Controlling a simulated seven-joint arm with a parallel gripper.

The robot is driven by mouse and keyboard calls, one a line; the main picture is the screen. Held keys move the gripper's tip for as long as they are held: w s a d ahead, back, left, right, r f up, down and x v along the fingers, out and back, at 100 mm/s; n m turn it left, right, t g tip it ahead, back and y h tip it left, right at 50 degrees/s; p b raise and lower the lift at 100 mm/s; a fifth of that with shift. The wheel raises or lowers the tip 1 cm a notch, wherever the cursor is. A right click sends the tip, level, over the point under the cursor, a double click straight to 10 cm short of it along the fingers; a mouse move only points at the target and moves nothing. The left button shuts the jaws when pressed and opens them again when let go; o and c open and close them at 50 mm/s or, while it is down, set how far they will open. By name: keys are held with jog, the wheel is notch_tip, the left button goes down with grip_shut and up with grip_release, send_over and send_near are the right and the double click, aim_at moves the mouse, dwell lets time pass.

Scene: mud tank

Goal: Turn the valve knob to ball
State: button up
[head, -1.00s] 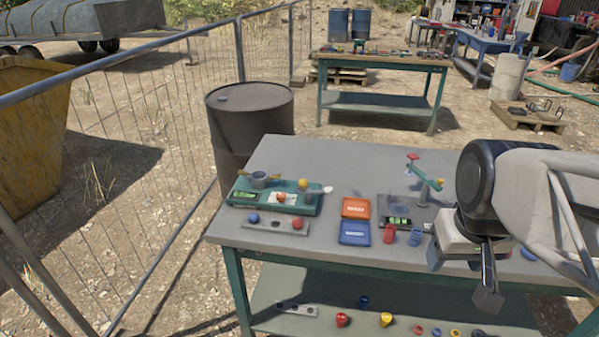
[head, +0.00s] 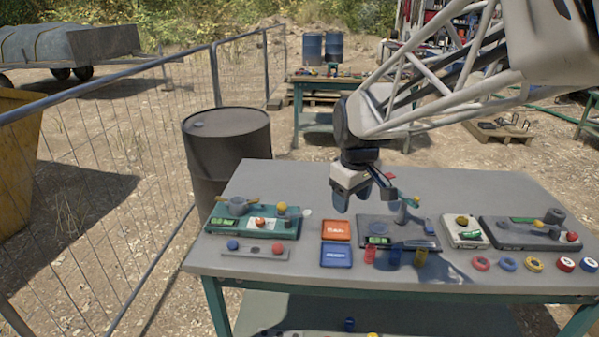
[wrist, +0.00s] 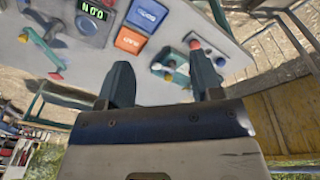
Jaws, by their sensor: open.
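I cannot clearly pick out a valve knob or a "ball" mark. A teal unit (head: 207,224) at the table's left carries a grey cup (head: 238,206), a yellow ball (head: 282,207), an orange ball (head: 260,222) and a green display. In the wrist view a teal unit (wrist: 178,78) shows partly behind and between the fingers. My gripper (head: 362,194) is open and empty, above the table right of the teal unit, apart from it. The wrist view shows its two spread fingers (wrist: 160,78).
An orange case (head: 336,230) and a blue case (head: 335,256) lie right of the teal unit. A dark unit with a display (head: 400,232) stands below my gripper. A strip with blue and red balls (head: 255,250) lies in front. A white box (head: 464,231) stands right.

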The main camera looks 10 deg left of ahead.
jog(key=w+a+f+n, duration=0.4)
jog(key=w+a+f, duration=0.1)
jog(key=w+a, duration=0.65)
jog(key=n+g, duration=0.1)
jog(key=n, duration=0.4)
send_over(260, 220)
notch_tip(260, 220, down, 10)
jog(key=shift+d+r, duration=0.15)
jog(key=shift+a+f, duration=0.2)
jog(key=shift+f, duration=0.1)
jog(key=shift+f, duration=3.8)
jog(key=c, duration=0.9)
jog(key=shift+c, duration=0.2)
